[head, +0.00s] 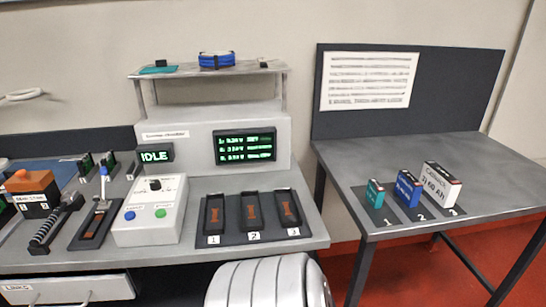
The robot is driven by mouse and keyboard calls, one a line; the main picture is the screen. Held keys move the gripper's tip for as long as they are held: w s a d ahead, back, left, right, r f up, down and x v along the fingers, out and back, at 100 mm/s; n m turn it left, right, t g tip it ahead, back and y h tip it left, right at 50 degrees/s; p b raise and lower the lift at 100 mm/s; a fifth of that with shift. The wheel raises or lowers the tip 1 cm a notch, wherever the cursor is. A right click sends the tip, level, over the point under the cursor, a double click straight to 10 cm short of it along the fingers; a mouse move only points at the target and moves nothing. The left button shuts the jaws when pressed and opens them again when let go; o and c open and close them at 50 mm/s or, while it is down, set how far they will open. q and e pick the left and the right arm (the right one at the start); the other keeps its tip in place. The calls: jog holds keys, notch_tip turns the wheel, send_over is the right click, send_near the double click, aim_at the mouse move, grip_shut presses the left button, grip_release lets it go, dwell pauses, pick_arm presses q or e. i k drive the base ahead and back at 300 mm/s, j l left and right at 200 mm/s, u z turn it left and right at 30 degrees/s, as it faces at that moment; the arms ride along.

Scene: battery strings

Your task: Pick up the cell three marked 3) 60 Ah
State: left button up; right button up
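Cell three (438,184) is a white block with a dark and red top, and its front reads "3) 60 Ah". It stands upright at the right end of a dark mat (384,215), behind the number 3, on the right-hand table (350,160). A blue cell (406,189) stands to its left at number 2, and a smaller teal cell (375,194) at number 1. Neither of my grippers is in view.
The left bench holds a tray with slots (254,237) numbered 1 to 3, a white control box (150,209) and a tester reading IDLE (154,156). A dark panel (450,90) stands behind the right-hand table. A gap separates bench and table.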

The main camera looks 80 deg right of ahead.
aim_at(442, 187)
jog(key=l+z, duration=0.15)
jog(key=z, duration=3.6)
jog(key=i+j+z, duration=0.3)
jog(key=i+j, duration=0.4)
jog(key=i, duration=0.1)
